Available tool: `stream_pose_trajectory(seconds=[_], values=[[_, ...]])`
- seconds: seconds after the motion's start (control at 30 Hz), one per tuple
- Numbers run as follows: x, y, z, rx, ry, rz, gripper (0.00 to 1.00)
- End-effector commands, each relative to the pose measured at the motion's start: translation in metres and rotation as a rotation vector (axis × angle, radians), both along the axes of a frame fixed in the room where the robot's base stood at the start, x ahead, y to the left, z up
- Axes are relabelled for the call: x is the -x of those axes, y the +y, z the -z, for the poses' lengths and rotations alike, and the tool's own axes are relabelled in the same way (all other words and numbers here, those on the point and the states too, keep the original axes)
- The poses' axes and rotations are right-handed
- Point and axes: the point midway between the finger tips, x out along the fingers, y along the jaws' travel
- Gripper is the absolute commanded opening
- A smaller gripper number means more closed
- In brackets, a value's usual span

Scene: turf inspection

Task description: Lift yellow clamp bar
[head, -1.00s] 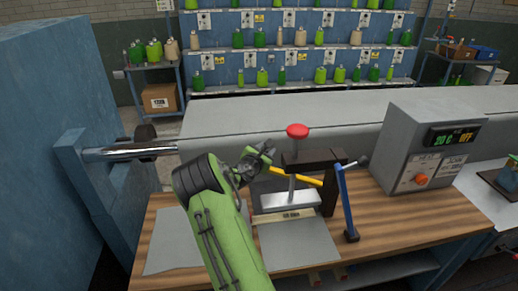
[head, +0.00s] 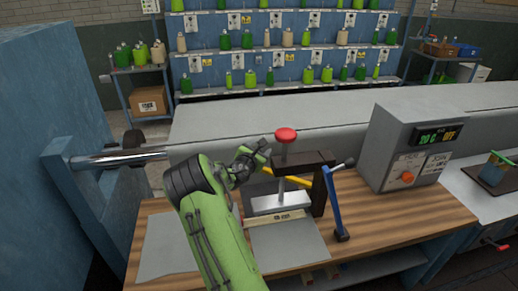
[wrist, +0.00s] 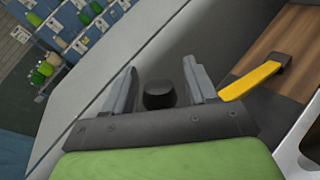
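The yellow clamp bar (head: 293,178) runs level behind the arm of a small press with a red knob (head: 286,135). Its left end is near my gripper; part of it is hidden by the press post. In the wrist view the yellow bar (wrist: 252,80) lies to the right of the right finger, outside the gap, with no clear contact. My gripper (head: 262,152) is at the left of the press, above the bench. In the wrist view my gripper (wrist: 160,78) has its fingers apart. A dark round piece (wrist: 160,95) shows between them; I cannot tell what it belongs to.
A blue lever (head: 333,205) stands at the press's right side. A grey control box (head: 415,145) is further right. A pale sheet (head: 290,245) lies on the wooden bench (head: 400,220). A blue frame with a metal roller (head: 115,158) is at the left.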

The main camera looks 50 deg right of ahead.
Motion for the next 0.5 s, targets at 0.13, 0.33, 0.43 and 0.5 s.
stream_pose_trajectory(seconds=[0.13,0.33,0.43,0.5], values=[[0.0,0.005,-0.001,-0.002,-0.001,-0.001,0.57],[0.013,0.046,-0.01,-0.003,0.001,-0.004,0.57],[0.022,0.073,-0.017,-0.003,0.001,-0.007,0.57],[0.028,0.092,-0.021,-0.003,0.001,-0.006,0.57]])
